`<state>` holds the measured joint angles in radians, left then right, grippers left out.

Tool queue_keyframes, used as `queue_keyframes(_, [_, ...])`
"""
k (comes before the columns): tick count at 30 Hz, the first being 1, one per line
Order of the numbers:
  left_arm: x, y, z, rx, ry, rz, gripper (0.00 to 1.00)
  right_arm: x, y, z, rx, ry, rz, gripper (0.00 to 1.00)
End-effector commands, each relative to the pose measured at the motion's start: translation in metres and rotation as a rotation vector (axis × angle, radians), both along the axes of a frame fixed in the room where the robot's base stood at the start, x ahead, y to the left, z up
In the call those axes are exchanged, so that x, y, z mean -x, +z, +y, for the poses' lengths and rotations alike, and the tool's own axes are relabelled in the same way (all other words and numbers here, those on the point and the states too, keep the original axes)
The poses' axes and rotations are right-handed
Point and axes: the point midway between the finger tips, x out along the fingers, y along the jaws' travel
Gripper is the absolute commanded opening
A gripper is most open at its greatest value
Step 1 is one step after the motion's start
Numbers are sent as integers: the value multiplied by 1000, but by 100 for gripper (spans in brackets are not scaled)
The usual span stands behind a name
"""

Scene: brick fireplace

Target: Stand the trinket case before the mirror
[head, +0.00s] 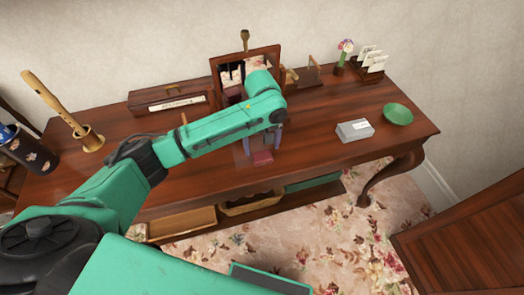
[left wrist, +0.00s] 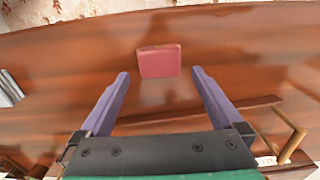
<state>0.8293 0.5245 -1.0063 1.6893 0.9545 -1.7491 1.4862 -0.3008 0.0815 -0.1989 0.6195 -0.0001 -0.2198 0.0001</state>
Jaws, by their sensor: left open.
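A small dark-red box, which looks like the trinket case (head: 262,158), rests on the wooden table near its front edge. It also shows in the left wrist view (left wrist: 159,62), just beyond my fingertips. The wood-framed mirror (head: 228,72) stands at the back of the table, tilted, partly hidden by my left arm. My left gripper (head: 263,143) points down in front of the mirror, its purple fingers open. In the wrist view the open fingers (left wrist: 160,78) are spread wider than the box, with nothing between them. My right gripper does not show.
The table (head: 330,160) has clear room on both sides of the box. A grey box (head: 354,130) and a green dish (head: 398,114) lie to the right. A long wooden case (head: 170,98) is at back left. A letter rack (head: 370,65) stands at back right.

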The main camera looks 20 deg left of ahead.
Motion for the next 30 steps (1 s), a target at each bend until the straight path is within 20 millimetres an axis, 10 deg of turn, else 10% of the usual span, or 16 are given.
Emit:
queue_keyframes(10, [-1,80,-1,2,0,-1,100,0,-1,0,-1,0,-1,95])
queue_keyframes(30, [0,84,0,1,0,2,100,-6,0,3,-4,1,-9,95])
